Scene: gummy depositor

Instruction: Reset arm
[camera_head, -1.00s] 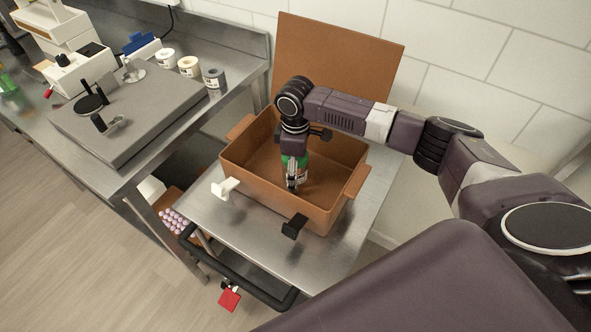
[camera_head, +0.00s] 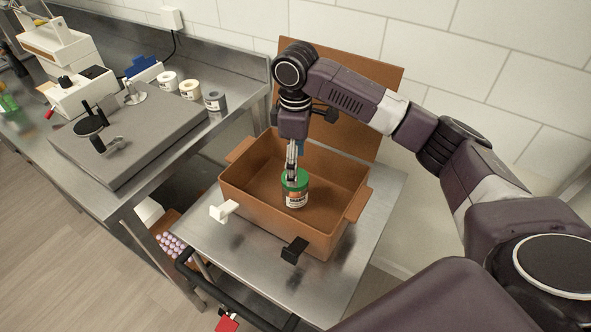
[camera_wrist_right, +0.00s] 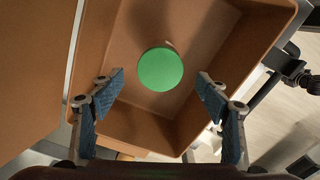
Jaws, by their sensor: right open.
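My right gripper (camera_head: 292,172) is above the open brown box in the head view, pointing down. In the right wrist view its two blue-padded fingers (camera_wrist_right: 160,95) are spread apart with nothing between them. A jar with a green lid (camera_head: 296,190) and a white label stands upright inside the box, below the fingers. Its round green lid also shows in the right wrist view (camera_wrist_right: 160,69), apart from the fingers. My left gripper is not in either view.
The brown box (camera_head: 250,198) stands on a steel cart (camera_head: 210,236), its lid (camera_head: 375,75) raised behind. A steel bench at left holds a grey plate (camera_head: 130,150), several small jars (camera_head: 190,90) and a white machine (camera_head: 85,90). A white wall is behind.

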